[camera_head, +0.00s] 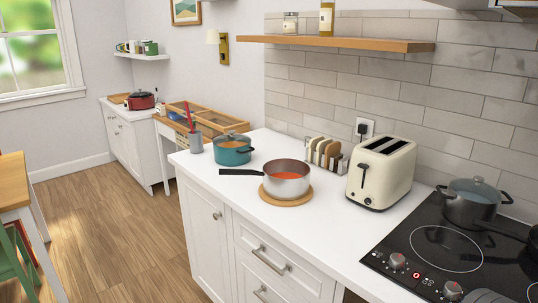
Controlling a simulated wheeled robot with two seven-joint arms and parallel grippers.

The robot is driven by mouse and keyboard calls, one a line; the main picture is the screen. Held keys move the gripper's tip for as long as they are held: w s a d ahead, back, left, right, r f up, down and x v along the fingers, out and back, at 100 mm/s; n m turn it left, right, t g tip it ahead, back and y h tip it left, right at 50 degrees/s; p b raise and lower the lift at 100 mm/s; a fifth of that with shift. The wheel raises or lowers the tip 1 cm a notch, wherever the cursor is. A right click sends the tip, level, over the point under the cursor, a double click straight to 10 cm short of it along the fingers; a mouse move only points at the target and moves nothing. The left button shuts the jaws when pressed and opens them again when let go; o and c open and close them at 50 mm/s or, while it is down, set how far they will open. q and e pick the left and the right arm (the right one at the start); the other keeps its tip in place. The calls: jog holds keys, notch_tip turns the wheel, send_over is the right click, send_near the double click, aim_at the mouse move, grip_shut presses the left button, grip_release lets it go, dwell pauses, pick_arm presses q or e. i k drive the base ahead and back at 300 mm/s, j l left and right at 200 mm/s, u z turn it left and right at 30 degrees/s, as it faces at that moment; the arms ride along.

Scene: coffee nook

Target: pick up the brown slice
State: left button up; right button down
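A toast rack (344,165) stands on the white counter, between the saucepan and the toaster, close to the tiled wall. It holds several upright bread slices. The brown slice (332,154) is toward the rack's right end, with paler slices to its left. The slices overlap in this view, so only part of each face shows. Neither of my grippers can be made out in the head view.
A steel saucepan (287,182) with a dark handle sits on a round wooden board in front of the rack. A cream toaster (381,172) stands right of it, a teal pot (234,152) left. The hob (447,250) is far right. A wooden shelf (336,43) hangs above.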

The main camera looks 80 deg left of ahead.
aim_at(333, 149)
jog(key=u, duration=2.4)
jog(key=j+z, duration=0.1)
jog(key=z, duration=0.85)
jog(key=j+z, duration=0.35)
jog(key=k+j+z, duration=0.2)
jog(key=j+z, duration=0.2)
jog(key=k+j+z, duration=0.15)
jog(key=j+z, duration=0.2)
jog(key=j, duration=0.15)
jog(key=k+j+z, duration=0.25)
jog(key=z, duration=0.15)
jog(key=k+j, duration=0.55)
jog(key=k+j+z, duration=0.1)
jog(key=k+j, duration=0.45)
jog(key=j, duration=0.2)
